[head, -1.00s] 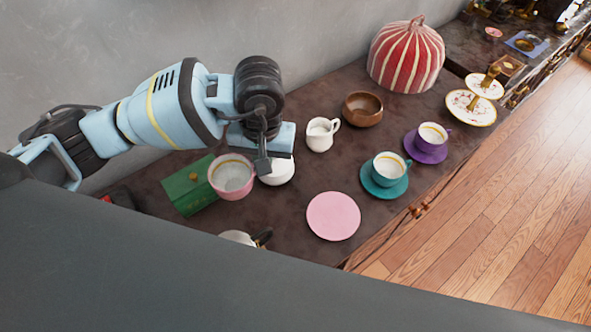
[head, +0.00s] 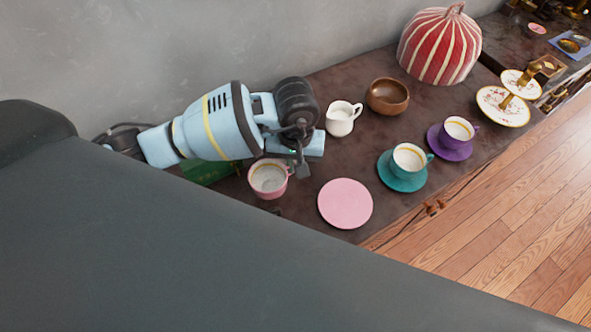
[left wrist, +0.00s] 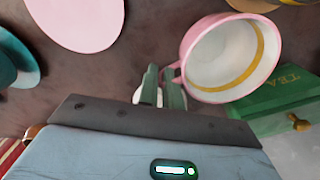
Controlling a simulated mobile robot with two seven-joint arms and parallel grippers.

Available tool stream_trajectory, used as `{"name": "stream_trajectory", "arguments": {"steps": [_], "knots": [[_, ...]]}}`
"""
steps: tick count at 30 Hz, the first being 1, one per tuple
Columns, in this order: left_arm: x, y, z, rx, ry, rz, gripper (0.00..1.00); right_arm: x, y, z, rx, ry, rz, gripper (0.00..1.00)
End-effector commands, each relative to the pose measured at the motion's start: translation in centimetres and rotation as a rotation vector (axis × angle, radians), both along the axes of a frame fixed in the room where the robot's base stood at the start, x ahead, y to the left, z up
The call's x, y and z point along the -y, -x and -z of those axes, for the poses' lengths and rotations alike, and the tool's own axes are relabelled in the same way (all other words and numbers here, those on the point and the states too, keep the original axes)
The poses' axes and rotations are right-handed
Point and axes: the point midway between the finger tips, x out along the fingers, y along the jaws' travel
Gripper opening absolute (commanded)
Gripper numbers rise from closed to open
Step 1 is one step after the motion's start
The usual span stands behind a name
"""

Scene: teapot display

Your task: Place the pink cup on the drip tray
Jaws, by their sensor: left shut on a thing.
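The pink cup (head: 268,178), white inside with a gold band, is held at its handle by my left gripper (head: 301,170). In the left wrist view the gripper's fingers (left wrist: 162,84) are closed at the handle of the cup (left wrist: 224,58), which appears tilted. A flat pink round plate (head: 345,204) lies on the dark counter, right of the cup and apart from it; it also shows in the left wrist view (left wrist: 78,22). I cannot tell whether this plate is the drip tray. My right gripper is not in view.
A teal cup on its saucer (head: 402,182) and a purple cup on its saucer (head: 454,151) stand right of the pink plate. A white creamer (head: 342,118) and brown bowl (head: 388,96) stand behind. A green tea box (left wrist: 281,97) is beside the cup.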

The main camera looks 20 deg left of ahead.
Motion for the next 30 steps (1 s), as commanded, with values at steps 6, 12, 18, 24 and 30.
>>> {"name": "stream_trajectory", "arguments": {"steps": [6, 12, 18, 24, 30], "knots": [[0.0, 0.0, 0.6, 0.000, 0.001, 0.000, 0.00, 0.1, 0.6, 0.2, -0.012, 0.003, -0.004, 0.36], [0.0, 0.0, 3.2, -0.002, 0.001, -0.001, 0.00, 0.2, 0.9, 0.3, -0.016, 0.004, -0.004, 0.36], [0.0, 0.0, 3.7, 0.003, 0.000, 0.000, 0.00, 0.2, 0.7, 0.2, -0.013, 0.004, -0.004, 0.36], [0.0, 0.0, 4.0, 0.002, -0.001, 0.001, 0.00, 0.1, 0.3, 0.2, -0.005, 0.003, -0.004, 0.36], [0.0, 0.0, 4.1, 0.002, -0.001, 0.001, 0.24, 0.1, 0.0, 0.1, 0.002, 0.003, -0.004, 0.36]]}}
